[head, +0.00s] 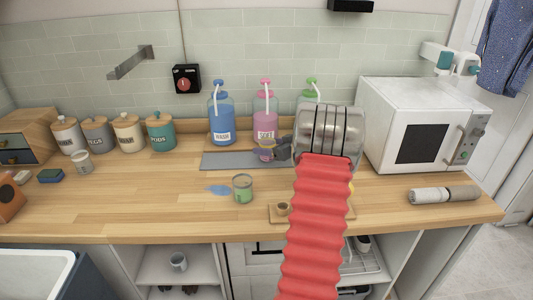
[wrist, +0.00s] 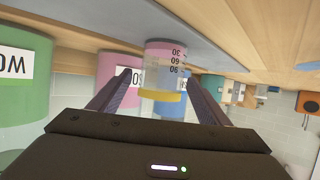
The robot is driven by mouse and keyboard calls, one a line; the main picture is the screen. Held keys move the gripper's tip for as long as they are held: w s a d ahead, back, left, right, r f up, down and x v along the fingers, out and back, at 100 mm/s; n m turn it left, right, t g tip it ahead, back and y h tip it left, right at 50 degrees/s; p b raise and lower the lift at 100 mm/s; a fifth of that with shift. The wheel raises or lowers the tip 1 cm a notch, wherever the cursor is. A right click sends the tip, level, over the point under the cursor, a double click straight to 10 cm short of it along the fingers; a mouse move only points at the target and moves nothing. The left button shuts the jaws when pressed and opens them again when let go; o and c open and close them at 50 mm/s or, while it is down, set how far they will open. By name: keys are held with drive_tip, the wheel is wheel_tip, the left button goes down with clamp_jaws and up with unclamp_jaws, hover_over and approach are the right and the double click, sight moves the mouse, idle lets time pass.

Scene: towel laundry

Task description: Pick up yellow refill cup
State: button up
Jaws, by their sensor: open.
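The yellow refill cup (head: 266,154) stands on the grey mat (head: 225,161) in front of the pink pump bottle (head: 264,112). It is clear with a yellow band at the rim, black markings and pink contents low down. In the wrist view, which is upside down, the cup (wrist: 164,58) sits between the tips of my two dark fingers. My gripper (head: 276,149) is open, close to the cup from the right in the head view. A gap shows on both sides of the cup, and I see no clear contact.
A blue bottle (head: 221,122) and a green bottle (head: 311,91) flank the pink one. A green-banded cup (head: 243,190) stands in front, beside a blue spill (head: 217,190). A microwave (head: 409,132) is at right, canisters (head: 127,133) at left. The front-left counter is mostly clear.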

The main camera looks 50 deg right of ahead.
drive_tip(key=shift+w+f, duration=0.2)
drive_tip(key=shift+w, duration=0.3)
drive_tip(key=c, duration=1.1)
